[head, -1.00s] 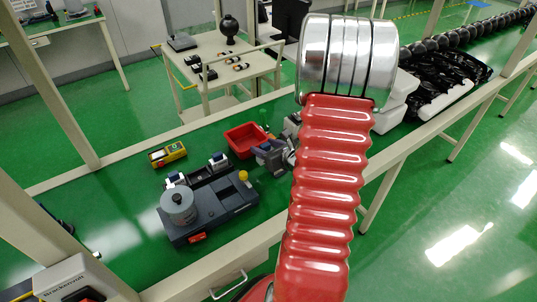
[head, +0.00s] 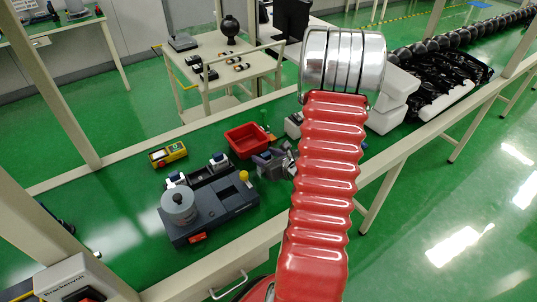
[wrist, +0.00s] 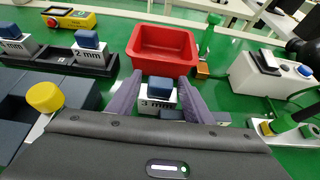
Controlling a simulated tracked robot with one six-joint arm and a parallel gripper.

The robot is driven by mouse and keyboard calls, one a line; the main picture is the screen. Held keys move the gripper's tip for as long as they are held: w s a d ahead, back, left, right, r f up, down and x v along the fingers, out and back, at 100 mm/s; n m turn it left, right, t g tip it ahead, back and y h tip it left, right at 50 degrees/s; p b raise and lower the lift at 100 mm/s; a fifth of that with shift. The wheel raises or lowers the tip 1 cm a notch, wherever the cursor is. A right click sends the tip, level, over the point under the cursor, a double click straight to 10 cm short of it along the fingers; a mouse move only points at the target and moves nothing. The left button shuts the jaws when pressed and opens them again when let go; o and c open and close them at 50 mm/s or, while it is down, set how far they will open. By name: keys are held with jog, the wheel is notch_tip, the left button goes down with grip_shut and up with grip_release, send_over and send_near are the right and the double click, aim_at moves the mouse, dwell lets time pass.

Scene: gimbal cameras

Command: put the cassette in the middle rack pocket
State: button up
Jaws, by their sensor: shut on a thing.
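My gripper (wrist: 160,82) has two purple fingers, shut on a pale cassette (wrist: 158,97) marked "3 mm" with a blue top. In the head view my gripper (head: 270,162) is left of my red arm, just in front of the red bin; the held cassette is hard to make out there. The black rack (wrist: 52,62) is at the left in the wrist view and also shows in the head view (head: 199,172). It holds a "2 mm" cassette (wrist: 88,52) at its right and another cassette (wrist: 14,46) at its left. The space between them looks empty.
A red bin (wrist: 163,50) lies just beyond my gripper. A grey machine with a yellow knob (wrist: 45,96) stands at the left. A yellow device (wrist: 68,18) lies behind the rack. A white box with buttons (wrist: 272,75) is at the right. Green bench shows between.

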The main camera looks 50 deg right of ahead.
jog(key=shift+f, duration=0.1)
jog(key=o, duration=1.1)
jog(key=shift+s+r, duration=0.2)
jog(key=shift+s, duration=0.1)
jog(key=v, duration=1.1)
jog(key=shift+s+d+r, duration=0.1)
